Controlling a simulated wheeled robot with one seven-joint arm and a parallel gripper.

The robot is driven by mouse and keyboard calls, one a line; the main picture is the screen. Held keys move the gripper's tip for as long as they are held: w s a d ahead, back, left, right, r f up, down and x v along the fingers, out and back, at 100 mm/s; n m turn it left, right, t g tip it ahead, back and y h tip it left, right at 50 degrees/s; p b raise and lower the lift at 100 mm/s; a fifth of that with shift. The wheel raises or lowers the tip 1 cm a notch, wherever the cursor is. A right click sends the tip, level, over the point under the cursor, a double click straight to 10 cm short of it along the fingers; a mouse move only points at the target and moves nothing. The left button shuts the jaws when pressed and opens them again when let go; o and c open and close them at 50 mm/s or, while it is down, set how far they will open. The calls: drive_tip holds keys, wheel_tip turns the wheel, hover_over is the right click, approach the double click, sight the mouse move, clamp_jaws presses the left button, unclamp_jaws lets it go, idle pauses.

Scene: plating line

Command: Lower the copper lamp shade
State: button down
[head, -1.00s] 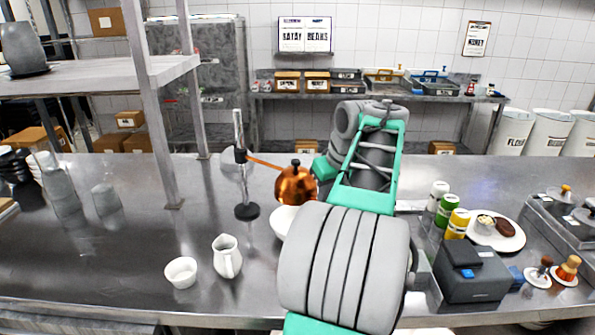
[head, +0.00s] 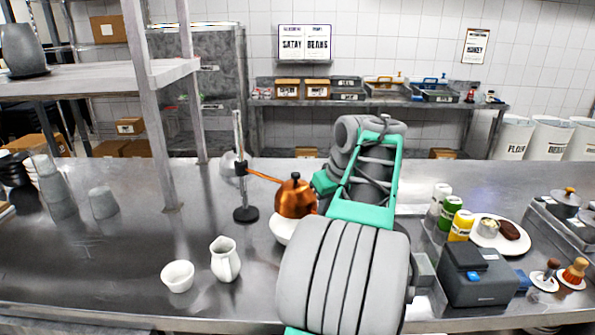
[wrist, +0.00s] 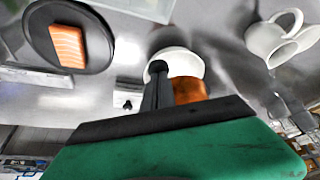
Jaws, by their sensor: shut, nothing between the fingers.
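The copper lamp shade (head: 294,198) hangs from a copper side arm on a thin upright post (head: 239,135) with a black sliding clamp (head: 242,168) and a round black base (head: 245,214). The shade sits close over a white bowl (head: 281,231) and covers part of its rim from this side; whether they touch I cannot tell. My gripper (wrist: 158,72) shows in the wrist view with its fingers shut and empty. The shade (wrist: 190,90) is right beside the fingers there, with the bowl (wrist: 177,52) behind. In the head view my arm hides the gripper.
A white pitcher (head: 225,260) and small white cup (head: 178,275) stand left of the bowl. Right of my arm are several cans (head: 450,212), a white plate (head: 514,243) with food and a dark printer-like box (head: 478,280). The steel counter at left front is mostly clear.

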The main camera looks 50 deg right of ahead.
wheel_tip(320, 180, up, 9)
drive_tip(key=p, duration=0.9)
